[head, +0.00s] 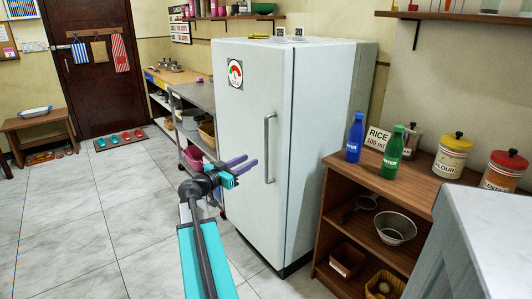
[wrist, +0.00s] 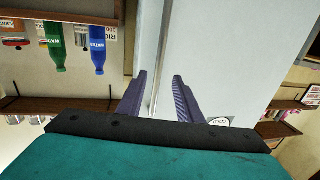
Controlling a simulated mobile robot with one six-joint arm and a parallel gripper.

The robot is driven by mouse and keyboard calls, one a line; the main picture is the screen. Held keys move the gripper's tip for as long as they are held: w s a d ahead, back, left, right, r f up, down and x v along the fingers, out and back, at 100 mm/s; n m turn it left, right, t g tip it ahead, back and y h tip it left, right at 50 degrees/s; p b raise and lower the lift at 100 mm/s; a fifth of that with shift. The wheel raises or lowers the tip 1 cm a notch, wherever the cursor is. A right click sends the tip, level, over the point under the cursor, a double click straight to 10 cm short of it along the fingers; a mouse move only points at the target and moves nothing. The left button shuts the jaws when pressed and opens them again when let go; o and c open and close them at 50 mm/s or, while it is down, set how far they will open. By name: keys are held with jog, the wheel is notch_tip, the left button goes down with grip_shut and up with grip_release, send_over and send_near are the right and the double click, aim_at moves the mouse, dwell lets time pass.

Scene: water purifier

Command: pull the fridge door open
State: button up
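The white fridge (head: 325,110) stands in the middle of the head view, its door (head: 245,120) shut. A long vertical grey handle (head: 267,150) runs down the door's right side. My gripper (head: 252,164) has purple fingers, spread apart and empty, pointing at the handle from just left of it in the picture. In the wrist view, the handle (wrist: 161,65) runs in the gap between the fingers of my gripper (wrist: 163,75). No contact shows, and I cannot tell whether the bar is between the fingertips or just beyond them.
A brown shelf unit (head: 375,190) with a blue bottle (head: 354,138), a green bottle (head: 392,152) and jars stands right of the fridge. A grey side table (head: 194,95) stands left of it. The tiled floor (head: 90,220) at left is clear.

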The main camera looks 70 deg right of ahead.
aim_at(266, 152)
jog(key=p+x, duration=0.1)
jog(key=x, duration=1)
jog(key=shift+d, duration=0.25)
grip_shut()
jog(key=shift+a, duration=0.1)
